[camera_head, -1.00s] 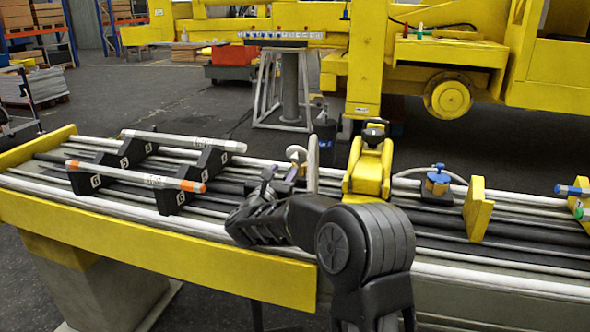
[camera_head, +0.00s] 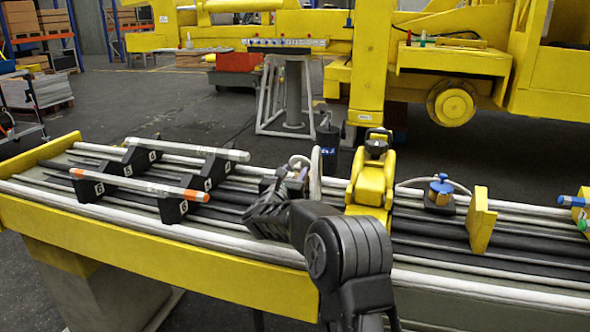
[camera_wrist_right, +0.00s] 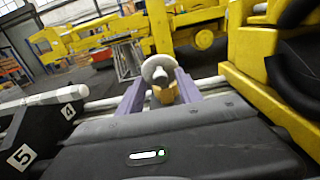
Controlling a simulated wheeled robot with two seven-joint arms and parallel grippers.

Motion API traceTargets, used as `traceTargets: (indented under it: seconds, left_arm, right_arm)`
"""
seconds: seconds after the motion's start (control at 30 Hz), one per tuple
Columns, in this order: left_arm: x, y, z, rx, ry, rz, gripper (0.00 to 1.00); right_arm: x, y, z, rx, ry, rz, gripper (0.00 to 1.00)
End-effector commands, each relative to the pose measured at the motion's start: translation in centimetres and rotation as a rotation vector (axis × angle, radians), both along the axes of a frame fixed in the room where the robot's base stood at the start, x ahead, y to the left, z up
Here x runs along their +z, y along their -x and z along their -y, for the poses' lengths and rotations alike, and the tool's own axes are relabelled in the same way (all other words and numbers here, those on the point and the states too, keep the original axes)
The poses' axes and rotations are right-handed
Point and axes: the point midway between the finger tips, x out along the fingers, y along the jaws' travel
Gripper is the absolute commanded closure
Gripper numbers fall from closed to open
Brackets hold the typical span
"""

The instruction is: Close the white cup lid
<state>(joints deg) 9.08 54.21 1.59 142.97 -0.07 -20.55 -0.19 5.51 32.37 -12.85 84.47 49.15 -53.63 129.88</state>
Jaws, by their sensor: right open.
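The white cup lid (camera_head: 315,172) stands upright beside the yellow bracket in the head view. In the wrist view it is a round white disc (camera_wrist_right: 157,66), tilted up above a gold-coloured cup body (camera_wrist_right: 166,93). My right gripper (camera_head: 287,180) is open in front of the cup, partly hidden by my own arm in the head view. In the wrist view its two purple fingers (camera_wrist_right: 160,92) stand on either side of the cup and lid. Whether they touch either one, I cannot tell. My left gripper is not in view.
A yellow bracket (camera_head: 371,180) stands just right of the lid. A blue-capped fitting (camera_head: 440,188) and a yellow plate (camera_head: 481,219) are farther right. Black numbered blocks (camera_head: 183,200) carry two rods at left. Pale and dark rails run along the yellow-edged bench (camera_head: 150,253).

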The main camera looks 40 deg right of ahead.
Motion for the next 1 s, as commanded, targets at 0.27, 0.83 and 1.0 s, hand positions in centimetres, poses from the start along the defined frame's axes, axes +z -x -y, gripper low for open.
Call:
traceTargets:
  seconds: [0.27,0.83,1.0]
  left_arm:
    - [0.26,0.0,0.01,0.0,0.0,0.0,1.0]
    - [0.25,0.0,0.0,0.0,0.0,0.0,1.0]
    - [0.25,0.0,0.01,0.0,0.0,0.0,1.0]
  right_arm:
    - [-0.06,-0.63,0.91,0.001,0.001,-0.001,0.58]
    - [-0.03,-0.6,0.89,0.0,0.001,-0.001,0.94]
    - [-0.03,-0.6,0.89,0.0,0.001,-0.001,1.0]
